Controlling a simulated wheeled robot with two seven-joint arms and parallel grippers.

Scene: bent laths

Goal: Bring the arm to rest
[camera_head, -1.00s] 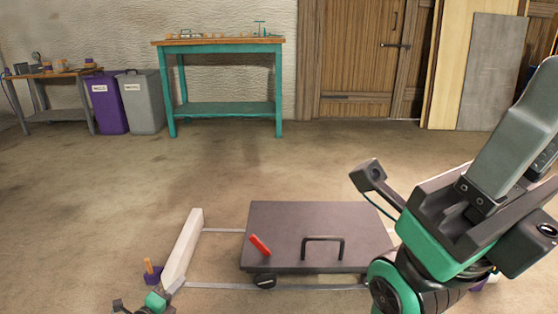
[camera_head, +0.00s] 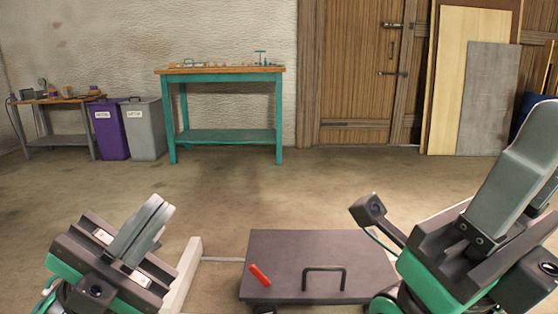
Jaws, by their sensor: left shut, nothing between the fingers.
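My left gripper (camera_head: 155,205) is at the lower left. Its two grey fingers lie together, pointing up and to the right, with nothing between them. It is raised in front of the floor and apart from any object. My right gripper (camera_head: 543,115) is at the right edge, tilted up and to the right. Part of it is cut off by the frame, and the gap between its fingers cannot be judged.
A dark flat panel with a black handle (camera_head: 320,245) and a red piece (camera_head: 259,275) is low between my arms. A white bar (camera_head: 187,270) is beside my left gripper. A teal workbench (camera_head: 222,136), bins (camera_head: 110,135) and boards (camera_head: 487,100) stand far back. Open floor lies between.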

